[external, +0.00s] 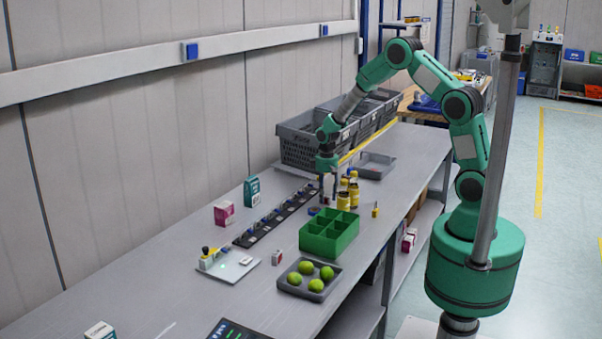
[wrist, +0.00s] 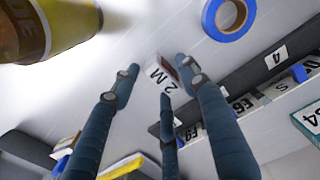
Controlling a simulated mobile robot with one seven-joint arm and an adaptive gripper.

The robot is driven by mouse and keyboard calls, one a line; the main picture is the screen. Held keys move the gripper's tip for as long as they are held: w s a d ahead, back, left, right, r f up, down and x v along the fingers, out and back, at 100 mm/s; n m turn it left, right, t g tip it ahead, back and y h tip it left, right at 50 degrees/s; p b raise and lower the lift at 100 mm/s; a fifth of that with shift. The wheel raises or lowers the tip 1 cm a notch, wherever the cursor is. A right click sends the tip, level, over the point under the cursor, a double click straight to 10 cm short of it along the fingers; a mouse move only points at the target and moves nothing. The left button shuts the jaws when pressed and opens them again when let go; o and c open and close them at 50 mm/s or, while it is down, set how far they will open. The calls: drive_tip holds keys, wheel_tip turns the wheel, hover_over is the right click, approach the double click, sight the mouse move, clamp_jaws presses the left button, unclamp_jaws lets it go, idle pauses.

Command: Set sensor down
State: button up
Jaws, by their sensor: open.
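My gripper (external: 328,196) is low over the grey bench, pointing down, beside the yellow bottles. In the wrist view its dark fingers (wrist: 160,88) are spread apart and open. A small white block with a dark red side (wrist: 168,72), marked "M" and "2", shows between and just beyond the fingertips. It may be the sensor, but I cannot tell for sure, nor whether a finger touches it. In the external view the arm and bottles hide this block. A black strip (external: 276,214) with several blue-topped pieces lies along the bench to the left of my gripper.
Yellow bottles (external: 343,201) stand close on the right; one (wrist: 48,28) looms in the wrist view. A blue ring (wrist: 228,18) lies nearby. A green divided bin (external: 329,246) and a tray of green balls (external: 292,289) stand in front. Grey crates (external: 299,153) are behind.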

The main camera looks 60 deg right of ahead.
wheel_tip(320, 180, up, 12)
drive_tip(key=p, duration=0.1)
drive_tip(key=shift+f+p, duration=0.25)
drive_tip(key=shift+p, duration=0.1)
idle(0.6)
drive_tip(key=s+a+r+t, duration=0.1)
drive_tip(key=s+a+r, duration=0.2)
drive_tip(key=s+r, duration=0.35)
drive_tip(key=s+a+r+t, duration=0.1)
drive_tip(key=s+a+r, duration=0.2)
drive_tip(key=r, duration=0.6)
drive_tip(key=s+a+r+t, duration=0.1)
drive_tip(key=s+a+r, duration=0.35)
drive_tip(key=r, duration=0.35)
drive_tip(key=s+a+r+t, duration=0.1)
drive_tip(key=s+a+r, duration=0.1)
drive_tip(key=s, duration=0.9)
drive_tip(key=s+a+r+t, duration=0.1)
drive_tip(key=s+a+r, duration=0.2)
drive_tip(key=s, duration=0.8)
drive_tip(key=shift+s+a+r+t, duration=0.15)
drive_tip(key=shift+a+r+t, duration=0.15)
drive_tip(key=shift+r, duration=0.1)
